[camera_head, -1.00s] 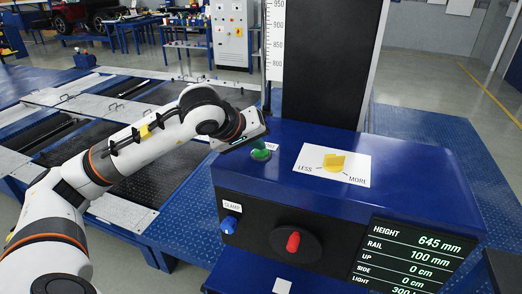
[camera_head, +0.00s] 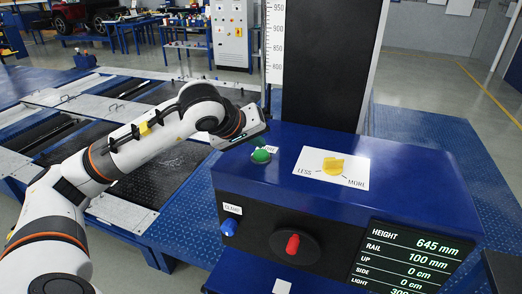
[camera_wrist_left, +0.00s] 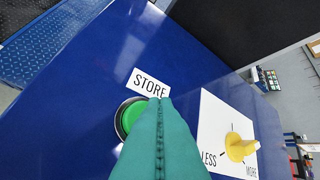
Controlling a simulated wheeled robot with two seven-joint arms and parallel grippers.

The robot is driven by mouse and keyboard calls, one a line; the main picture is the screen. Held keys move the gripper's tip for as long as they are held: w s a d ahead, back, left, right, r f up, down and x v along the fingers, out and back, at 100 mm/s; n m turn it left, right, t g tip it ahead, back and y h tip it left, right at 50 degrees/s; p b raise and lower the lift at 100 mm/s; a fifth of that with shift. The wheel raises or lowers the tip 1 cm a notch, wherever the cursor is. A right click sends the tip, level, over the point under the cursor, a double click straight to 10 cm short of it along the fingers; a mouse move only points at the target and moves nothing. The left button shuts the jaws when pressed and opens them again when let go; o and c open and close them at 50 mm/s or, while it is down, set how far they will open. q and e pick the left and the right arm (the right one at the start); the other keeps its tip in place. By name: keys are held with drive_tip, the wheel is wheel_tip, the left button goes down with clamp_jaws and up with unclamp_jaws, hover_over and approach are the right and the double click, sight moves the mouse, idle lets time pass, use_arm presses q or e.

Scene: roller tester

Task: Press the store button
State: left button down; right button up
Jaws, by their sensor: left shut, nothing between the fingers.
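The green store button (camera_head: 261,156) sits on the sloping top of the blue console, beside a white label partly hidden by my left gripper in the head view. In the wrist view the label reads STORE (camera_wrist_left: 149,83), and the round green button (camera_wrist_left: 129,118) has a metal ring. My left gripper (camera_head: 248,139) is just up-left of the button in the head view. In the wrist view its shut teal fingers (camera_wrist_left: 162,104) cover the button's right side. They hold nothing; contact with the button cannot be told.
A yellow knob (camera_head: 333,164) marked LESS and MORE is right of the button. A black column (camera_head: 323,65) with a scale (camera_head: 275,42) rises behind.

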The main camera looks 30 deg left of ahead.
sight(257, 155)
use_arm(q)
drive_tip(key=shift+r+p, duration=1.9)
drive_tip(key=shift+r, duration=0.65)
drive_tip(key=shift+f, duration=0.1)
